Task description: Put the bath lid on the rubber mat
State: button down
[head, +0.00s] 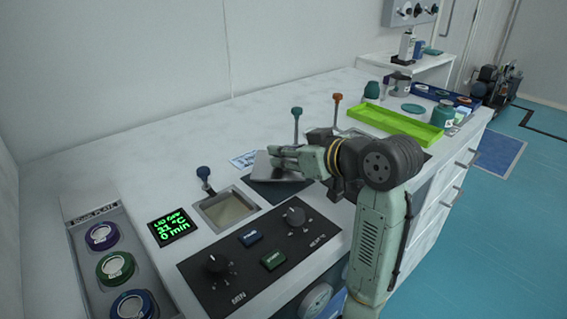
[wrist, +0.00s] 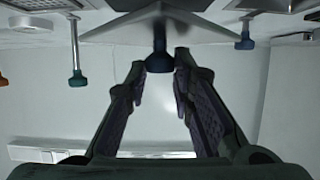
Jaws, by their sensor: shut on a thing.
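The bath lid (head: 263,168) is a flat silvery plate with a dark blue knob. My gripper (head: 275,154) is shut on the lid's knob. In the wrist view the knob sits between my fingertips (wrist: 164,62) and the lid (wrist: 125,28) spreads beyond them. The rubber mat (head: 272,192) is a dark sheet on the bench, to the right of the open bath. The lid is over the mat's back part and hides some of it. I cannot tell whether they touch. The bath (head: 228,208) is an uncovered square well.
A blue-knobbed lever (head: 204,174), a teal-knobbed lever (head: 297,115) and an orange-knobbed lever (head: 337,101) stand nearby. The display (head: 174,226) reads lid off. A control panel (head: 260,248) lies in front. A green tray (head: 393,123) is farther right.

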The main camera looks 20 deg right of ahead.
jog(key=shift+w+a+f+p, duration=0.15)
jog(key=shift+w+f, duration=0.1)
jog(key=shift+f, duration=0.65)
jog(key=shift+w+f+p, duration=0.15)
jog(key=shift+w+f, duration=0.05)
jog(key=shift+f, duration=0.7)
jog(key=shift+f, duration=0.15)
jog(key=c, duration=1.4)
grip_release()
jog(key=shift+s+r, duration=0.1)
jog(key=shift+r, duration=0.1)
jog(key=b+v, duration=0.1)
jog(key=v, duration=1.1)
